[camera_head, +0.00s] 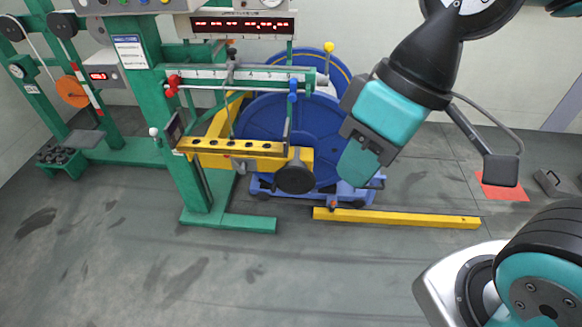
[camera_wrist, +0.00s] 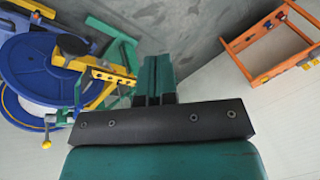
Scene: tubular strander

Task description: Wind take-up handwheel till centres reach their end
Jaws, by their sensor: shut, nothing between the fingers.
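The take-up handwheel is most likely the dark round wheel (camera_head: 295,178) on the front of the yellow bar (camera_head: 235,147), before the large blue reel (camera_head: 270,125). A dark knob-like part, probably the same wheel, shows small in the wrist view (camera_wrist: 73,43) on the yellow arm by the blue reel (camera_wrist: 32,62). My gripper (camera_head: 357,168) hangs to the right of the wheel, apart from it, in front of the blue reel's right side. Its teal fingers (camera_wrist: 154,78) are together and empty. The centres cannot be made out clearly.
A green post (camera_head: 165,110) carries a scale rail (camera_head: 245,74) and red display (camera_head: 242,24). A yellow floor beam (camera_head: 395,218) lies below my gripper. The front floor (camera_head: 190,275) is mostly clear. An orange frame (camera_wrist: 268,42) stands right in the wrist view.

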